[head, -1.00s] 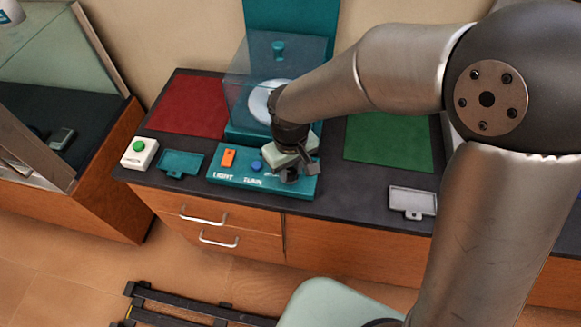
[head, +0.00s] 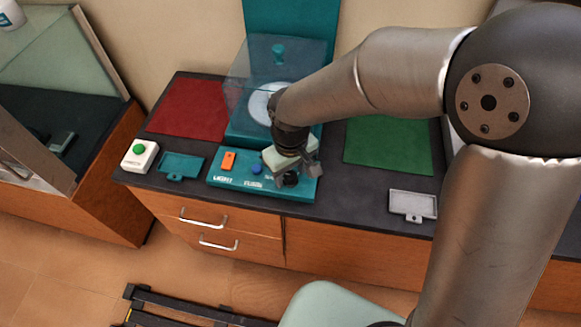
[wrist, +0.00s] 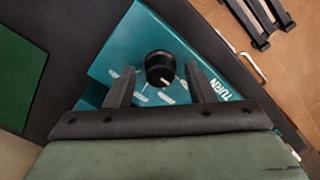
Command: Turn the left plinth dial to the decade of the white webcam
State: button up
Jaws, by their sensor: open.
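The black round dial (wrist: 160,68) sits on the teal plinth panel (wrist: 125,50) in the wrist view. A small pale mark on its rim faces the lower part of the picture, toward white markings too blurred to read. My gripper (wrist: 160,88) is open, one finger to each side of the dial's lower edge; I cannot tell whether they touch it. In the head view my gripper (head: 300,173) is low over the right end of the panel, with the dial (head: 290,180) at its tips. I cannot make out a white webcam.
The panel also bears an orange switch (head: 228,161) and a blue button (head: 256,168). Behind it stands a clear cover over a white disc (head: 261,104). A red mat (head: 190,107), a green mat (head: 388,146) and a green-button box (head: 139,155) lie on the counter.

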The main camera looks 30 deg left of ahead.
aim_at(290, 175)
notch_tip(290, 175, up, 18)
jog(key=shift+f, duration=0.25)
dwell(0.6)
jog(key=w+d+f+m, duration=0.1)
jog(key=d+f+m, duration=0.15)
jog(key=d, duration=0.85)
jog(key=w+d+f+m, duration=0.1)
jog(key=d+m, duration=0.3)
jog(key=d, duration=0.7)
jog(key=s+d+f+m, duration=0.3)
jog(key=s+d+m, duration=0.2)
jog(key=d, duration=0.6)
jog(key=shift+s+d+f+m, duration=0.25)
jog(key=shift+s+f+m, duration=0.1)
jog(key=shift+s, duration=0.35)
